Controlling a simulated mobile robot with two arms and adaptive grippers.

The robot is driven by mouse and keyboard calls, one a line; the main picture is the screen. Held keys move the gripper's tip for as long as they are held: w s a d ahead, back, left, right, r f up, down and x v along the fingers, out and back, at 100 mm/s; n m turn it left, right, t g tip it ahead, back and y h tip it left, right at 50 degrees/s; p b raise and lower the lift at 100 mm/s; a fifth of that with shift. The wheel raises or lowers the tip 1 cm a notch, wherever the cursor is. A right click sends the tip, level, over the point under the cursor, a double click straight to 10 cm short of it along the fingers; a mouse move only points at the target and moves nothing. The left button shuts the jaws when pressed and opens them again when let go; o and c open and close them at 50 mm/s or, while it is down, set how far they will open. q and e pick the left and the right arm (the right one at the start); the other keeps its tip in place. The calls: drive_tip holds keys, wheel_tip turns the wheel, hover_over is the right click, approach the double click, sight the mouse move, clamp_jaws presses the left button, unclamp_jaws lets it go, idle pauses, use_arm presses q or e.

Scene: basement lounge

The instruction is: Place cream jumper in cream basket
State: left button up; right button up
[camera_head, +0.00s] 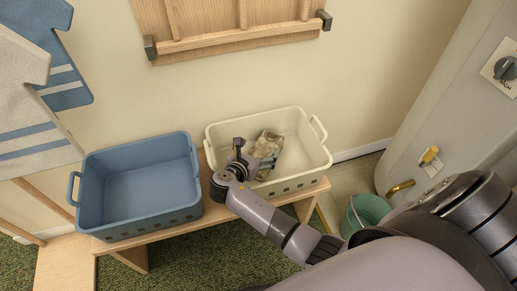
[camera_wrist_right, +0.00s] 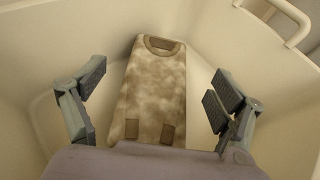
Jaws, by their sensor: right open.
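A mottled cream-and-brown garment (camera_head: 267,145) stands or leans inside the cream basket (camera_head: 318,165). In the right wrist view, this garment (camera_wrist_right: 157,85) shows a brown neckline band and two brown patches at its lower end. My right gripper (camera_head: 255,155) is over the basket and reaches into it. Its fingers are spread apart, one on each side of the garment, with visible gaps to it. My left gripper is out of view.
An empty blue basket (camera_head: 138,190) stands left of the cream one on a wooden bench (camera_head: 180,232). A blue striped jumper shape (camera_head: 62,62) hangs at far left. A green bucket (camera_head: 366,212) and a grey tank (camera_head: 440,110) are at right.

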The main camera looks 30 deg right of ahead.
idle(0.3)
drive_tip(key=shift+r, duration=0.2)
drive_tip(key=p+v, duration=0.1)
drive_tip(key=v, duration=0.3)
drive_tip(key=shift+r, duration=0.1)
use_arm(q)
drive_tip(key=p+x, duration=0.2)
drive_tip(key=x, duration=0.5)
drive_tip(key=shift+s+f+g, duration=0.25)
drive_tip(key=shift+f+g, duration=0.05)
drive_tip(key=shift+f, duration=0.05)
use_arm(e)
drive_tip(key=v, duration=0.8)
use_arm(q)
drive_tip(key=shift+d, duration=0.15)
